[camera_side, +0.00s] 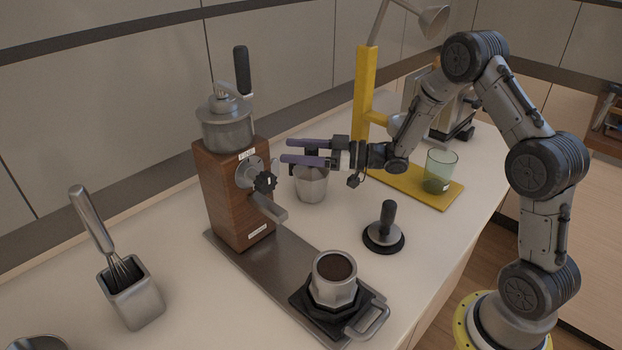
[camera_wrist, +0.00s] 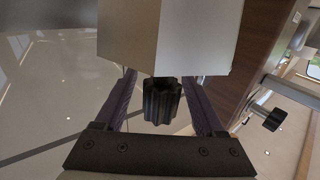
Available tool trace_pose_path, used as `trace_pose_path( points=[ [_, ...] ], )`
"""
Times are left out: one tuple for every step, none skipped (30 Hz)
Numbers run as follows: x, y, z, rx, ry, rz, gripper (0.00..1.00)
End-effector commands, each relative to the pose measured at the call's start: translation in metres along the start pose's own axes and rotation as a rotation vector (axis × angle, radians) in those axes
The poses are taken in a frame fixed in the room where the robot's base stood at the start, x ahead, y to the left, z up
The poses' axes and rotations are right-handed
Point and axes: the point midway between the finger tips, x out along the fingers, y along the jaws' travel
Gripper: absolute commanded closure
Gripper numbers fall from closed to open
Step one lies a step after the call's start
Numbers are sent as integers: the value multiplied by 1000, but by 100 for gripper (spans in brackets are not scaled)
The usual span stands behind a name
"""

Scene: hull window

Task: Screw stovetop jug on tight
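The stovetop jug (camera_side: 311,186) is a faceted metal pot with a black top part, standing on the counter right of the grinder. My gripper (camera_side: 285,151) reaches level over it, its purple fingers apart. In the wrist view the jug's metal body (camera_wrist: 170,38) fills the top, and its fluted black knob (camera_wrist: 162,100) lies between the fingers of my gripper (camera_wrist: 163,78), with a gap on each side. The pot base (camera_side: 334,291), metal and filled with dark coffee grounds, stands on a black stand (camera_side: 302,306) at the front.
The wooden grinder (camera_side: 236,195) with its crank stands left of the jug. A black-handled tamper (camera_side: 385,228) is right of the base. A green glass (camera_side: 440,165) is on a yellow tray (camera_side: 408,185) beside a yellow post (camera_side: 364,95). A whisk holder (camera_side: 133,295) is at front left.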

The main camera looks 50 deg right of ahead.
Motion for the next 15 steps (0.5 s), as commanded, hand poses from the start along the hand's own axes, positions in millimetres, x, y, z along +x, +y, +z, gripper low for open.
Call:
trace_pose_path(
  points=[
    [0,0,0,0,0,0,36],
    [0,0,0,0,0,0,41],
    [0,0,0,0,0,0,48],
    [0,0,0,0,0,0,54],
    [0,0,0,0,0,0,59],
    [0,0,0,0,0,0,66],
    [0,0,0,0,0,0,72],
    [0,0,0,0,0,0,77],
    [0,0,0,0,0,0,84],
    [0,0,0,0,0,0,90],
    [0,0,0,0,0,0,95],
    [0,0,0,0,0,0,100],
    [0,0,0,0,0,0,100],
    [-1,0,0,0,0,0,100],
    [-1,0,0,0,0,0,100]
  ],
)
